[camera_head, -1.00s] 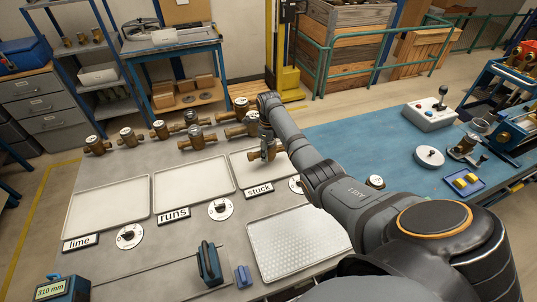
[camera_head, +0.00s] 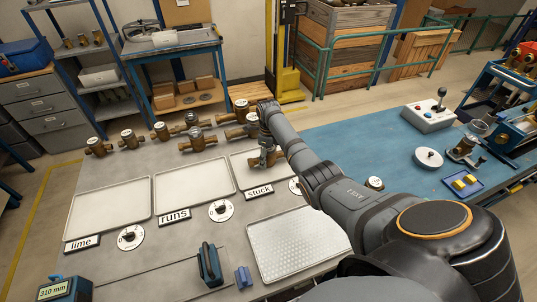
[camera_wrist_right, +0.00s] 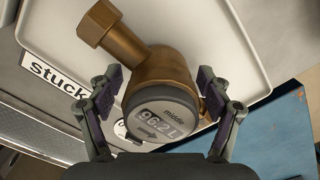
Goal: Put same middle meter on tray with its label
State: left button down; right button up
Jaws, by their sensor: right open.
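The middle meter (camera_wrist_right: 165,105), a brass body with a round grey face reading "middle" and "96.2 L", is at the white tray (camera_head: 240,168) behind the "stuck" label (camera_head: 259,192). In the head view the meter (camera_head: 266,159) is partly covered by my arm. In the right wrist view the tray (camera_wrist_right: 240,40) lies beneath it and the label (camera_wrist_right: 52,70) is at left. My right gripper (camera_wrist_right: 158,78) is open, with a finger on each side of the meter. It also shows in the head view (camera_head: 264,150). My left gripper is not in view.
Several brass meters (camera_head: 197,139) line the back of the bench. A textured tray (camera_head: 298,245) lies empty in front. A blue clamp (camera_head: 210,264) stands beside it.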

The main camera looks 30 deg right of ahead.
notch_tip(320, 180, up, 11)
jog(key=b, duration=0.2)
jog(key=shift+r+b, duration=0.1)
jog(key=shift+b, duration=0.25)
jog(key=shift+r, duration=0.5)
